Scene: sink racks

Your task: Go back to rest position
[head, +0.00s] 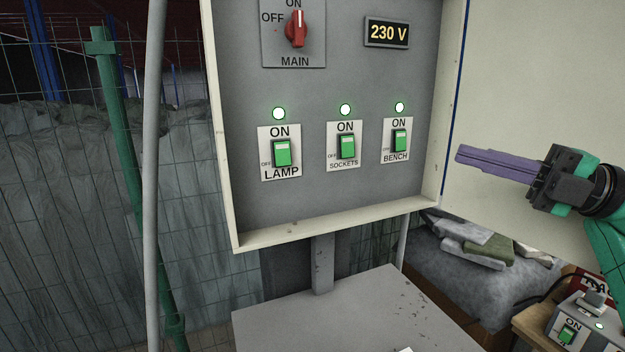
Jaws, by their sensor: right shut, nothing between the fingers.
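My right gripper (461,155) comes in from the right with its purple fingers shut and empty. It points left, in front of the open cabinet door and apart from the switches. The grey panel (300,210) holds a red main knob (297,28) with its pointer up at ON. Below are three green switches: lamp (282,153), sockets (347,147) and bench (400,141). A lit lamp glows above each one. The display (387,33) reads 230 V. My left gripper is not in view.
The open cabinet door (540,90) fills the upper right. A grey table (345,310) stands below the panel. At the lower right a box with a green switch (567,335) sits on a wooden surface. A wire fence (60,220) and green post (130,150) stand at left.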

